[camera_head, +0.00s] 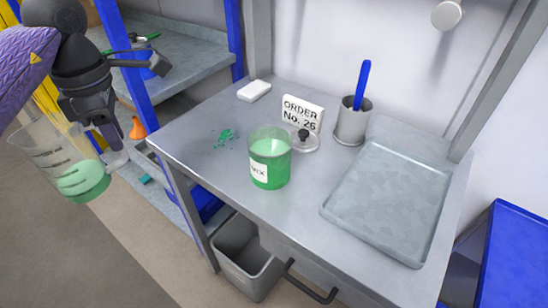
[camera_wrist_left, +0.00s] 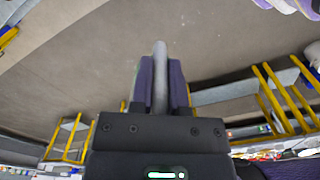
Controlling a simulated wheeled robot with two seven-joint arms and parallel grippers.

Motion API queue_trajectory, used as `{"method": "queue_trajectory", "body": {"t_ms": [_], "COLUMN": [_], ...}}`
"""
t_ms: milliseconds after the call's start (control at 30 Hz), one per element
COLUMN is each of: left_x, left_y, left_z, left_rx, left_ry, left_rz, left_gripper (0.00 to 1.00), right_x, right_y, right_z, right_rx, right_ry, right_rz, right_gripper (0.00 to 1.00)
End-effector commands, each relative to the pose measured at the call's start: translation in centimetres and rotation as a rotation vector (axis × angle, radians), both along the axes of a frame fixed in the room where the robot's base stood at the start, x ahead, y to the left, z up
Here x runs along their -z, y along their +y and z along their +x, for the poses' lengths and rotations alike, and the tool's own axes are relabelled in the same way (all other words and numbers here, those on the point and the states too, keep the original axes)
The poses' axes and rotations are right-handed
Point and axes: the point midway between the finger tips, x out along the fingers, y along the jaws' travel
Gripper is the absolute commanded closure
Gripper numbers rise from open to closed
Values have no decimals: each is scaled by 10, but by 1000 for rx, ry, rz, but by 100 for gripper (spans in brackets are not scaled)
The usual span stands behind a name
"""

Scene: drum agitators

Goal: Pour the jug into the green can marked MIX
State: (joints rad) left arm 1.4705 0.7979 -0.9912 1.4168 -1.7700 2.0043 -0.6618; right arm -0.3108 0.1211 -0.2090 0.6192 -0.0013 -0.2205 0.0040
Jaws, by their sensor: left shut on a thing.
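The green can (camera_head: 268,162) stands upright on the metal table, with a white label reading MIX on its front. It is see-through and holds pale green contents. My left gripper (camera_head: 110,140) is at the left, off the table's left edge, shut on the jug. The clear jug (camera_head: 62,160) with dark level marks hangs tilted in it, with green liquid (camera_head: 82,182) in its lower part. The left wrist view shows the fingers closed on a grey handle (camera_wrist_left: 160,75). My right gripper is not in view.
A lid with a black knob (camera_head: 304,141) lies behind the can, by an ORDER No. 26 sign (camera_head: 302,113). A grey holder (camera_head: 352,122) with a blue-handled tool and a grey tray (camera_head: 388,200) stand right. Green bits (camera_head: 224,136) lie left of the can. A blue post (camera_head: 135,75) stands near my gripper.

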Motion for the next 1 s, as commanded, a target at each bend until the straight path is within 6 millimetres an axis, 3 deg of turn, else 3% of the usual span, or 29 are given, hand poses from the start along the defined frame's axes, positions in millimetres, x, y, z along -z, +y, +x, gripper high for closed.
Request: {"method": "queue_trajectory", "body": {"t_ms": [567, 767, 1000], "left_x": [1, 12, 33], "left_y": [-1, -14, -38], "left_z": [0, -6, -20], "left_rx": [18, 266, 733], "left_ry": [-1, -2, -2], "left_rz": [1, 5, 7], "left_gripper": [100, 100, 100], "right_x": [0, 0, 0], "right_y": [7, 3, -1], "right_z": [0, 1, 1], "right_rx": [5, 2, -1], "right_ry": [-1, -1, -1], "right_rz": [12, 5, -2], "right_gripper": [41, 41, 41]}}
